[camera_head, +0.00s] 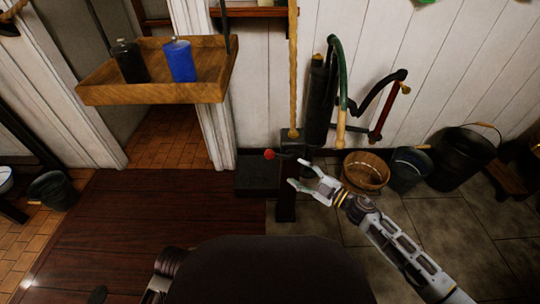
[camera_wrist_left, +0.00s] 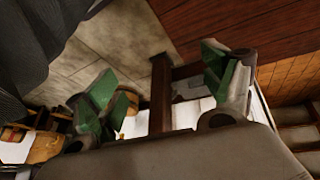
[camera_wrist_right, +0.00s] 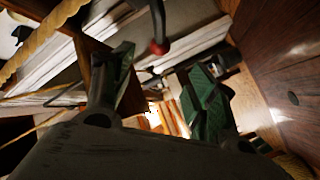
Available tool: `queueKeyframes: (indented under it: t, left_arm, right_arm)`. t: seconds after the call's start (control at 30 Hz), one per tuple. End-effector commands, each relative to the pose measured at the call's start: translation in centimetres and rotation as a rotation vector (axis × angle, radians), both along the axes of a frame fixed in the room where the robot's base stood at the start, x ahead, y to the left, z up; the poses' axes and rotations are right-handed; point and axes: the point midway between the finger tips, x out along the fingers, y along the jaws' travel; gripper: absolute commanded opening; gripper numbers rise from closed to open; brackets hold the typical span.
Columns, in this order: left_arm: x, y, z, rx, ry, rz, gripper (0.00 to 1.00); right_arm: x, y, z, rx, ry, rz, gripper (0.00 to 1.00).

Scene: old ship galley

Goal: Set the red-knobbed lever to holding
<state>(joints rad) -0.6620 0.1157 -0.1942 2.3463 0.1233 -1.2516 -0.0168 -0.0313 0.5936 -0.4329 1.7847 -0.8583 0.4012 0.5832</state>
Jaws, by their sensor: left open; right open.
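The red knob (camera_head: 269,154) sits at the left end of a short dark lever, beside a dark post (camera_head: 286,205). My right gripper (camera_head: 298,175) is open and empty, just right of and below the knob in the head view. In the right wrist view, the knob (camera_wrist_right: 158,47) hangs on a bent dark rod, in the gap between the open fingers (camera_wrist_right: 160,68); no contact is visible. No setting label is readable. My left gripper (camera_wrist_left: 160,75) is open and empty in the left wrist view; the head view does not show it.
A hanging wooden tray (camera_head: 150,93) holds a black bottle (camera_head: 130,62) and a blue bottle (camera_head: 180,61). Hoses and pipes line the wall. A wooden tub (camera_head: 366,171) and dark buckets (camera_head: 462,157) stand at right.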

Motion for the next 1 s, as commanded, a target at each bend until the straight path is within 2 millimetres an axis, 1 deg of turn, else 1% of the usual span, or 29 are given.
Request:
queueKeyframes:
  t: [0.17, 0.37, 1.0]
  left_arm:
    - [0.0, 0.0, -0.1, -0.002, -0.002, 0.001, 0.82]
    - [0.1, -0.1, -0.6, -0.007, -0.006, 0.002, 0.82]
    - [0.6, -0.8, -2.8, -0.045, -0.046, 0.013, 0.82]
  right_arm:
    - [0.2, 0.2, 0.0, 0.001, 0.0, -0.001, 0.58]
    - [0.8, 1.0, -0.1, 0.002, 0.0, 0.0, 0.58]
    - [4.3, 5.1, -0.1, 0.001, 0.0, -0.001, 0.58]
